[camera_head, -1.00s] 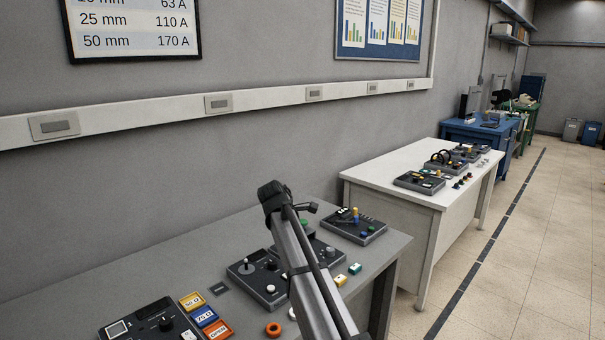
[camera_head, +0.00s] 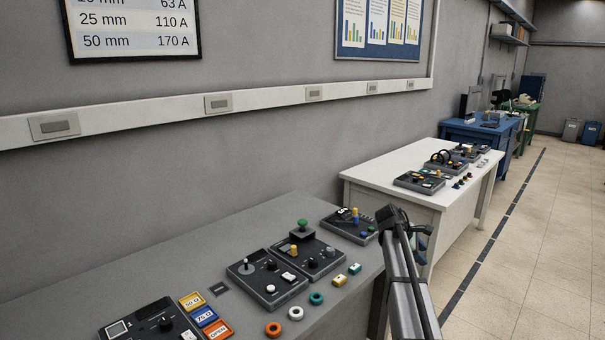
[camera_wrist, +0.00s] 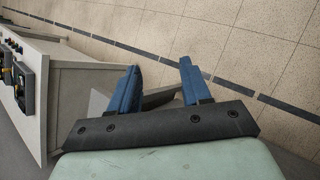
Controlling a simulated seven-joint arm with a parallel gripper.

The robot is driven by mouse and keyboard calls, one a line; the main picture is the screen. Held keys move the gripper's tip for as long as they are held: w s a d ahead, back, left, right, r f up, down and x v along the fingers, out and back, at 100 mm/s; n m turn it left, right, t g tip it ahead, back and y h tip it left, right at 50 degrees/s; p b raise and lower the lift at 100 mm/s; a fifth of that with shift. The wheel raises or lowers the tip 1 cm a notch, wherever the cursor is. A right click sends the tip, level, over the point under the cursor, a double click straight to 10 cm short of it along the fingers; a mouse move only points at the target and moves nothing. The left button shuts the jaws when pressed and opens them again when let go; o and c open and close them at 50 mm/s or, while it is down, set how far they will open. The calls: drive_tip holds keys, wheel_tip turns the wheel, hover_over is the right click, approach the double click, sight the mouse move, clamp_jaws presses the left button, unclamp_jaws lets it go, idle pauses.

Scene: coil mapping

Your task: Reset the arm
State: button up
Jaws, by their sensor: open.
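My gripper shows in the wrist view with its two blue fingers apart (camera_wrist: 160,84), open and with nothing between them. It points at the floor and the side of a white table. In the head view my arm rises at the lower right, over the right end of the grey bench (camera_head: 160,262); the fingers cannot be made out there.
On the grey bench are dark control boxes (camera_head: 267,280), a meter box (camera_head: 150,322), colored blocks (camera_head: 206,316) and several rings (camera_head: 296,313). A white table (camera_head: 400,200) with more devices stands beyond. The tiled floor (camera_head: 540,260) at right is clear.

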drive_tip(key=s+a+f+m+g+y, duration=0.15)
drive_tip(key=s+a+f, duration=0.25)
drive_tip(key=s+f, duration=0.6)
drive_tip(key=s+a+f+m+g+y, duration=0.15)
drive_tip(key=s+a+f, duration=0.35)
drive_tip(key=f, duration=1)
drive_tip(key=s+a+f+m+g+y, duration=0.1)
drive_tip(key=s+a+f+m, duration=0.15)
drive_tip(key=s+f, duration=0.8)
drive_tip(key=s+a+f+m+g+y, duration=0.1)
drive_tip(key=s+f, duration=0.4)
drive_tip(key=s, duration=0.6)
drive_tip(key=s+a+f+m+g+y, duration=0.1)
drive_tip(key=s+a+f+m, duration=0.3)
drive_tip(key=s, duration=0.8)
drive_tip(key=s+a+f+m+g+y, duration=0.2)
drive_tip(key=s+a+f, duration=0.3)
drive_tip(key=s, duration=0.6)
drive_tip(key=shift+s+f+m, duration=0.3)
drive_tip(key=shift+f+m, duration=0.05)
drive_tip(key=shift+a, duration=0.1)
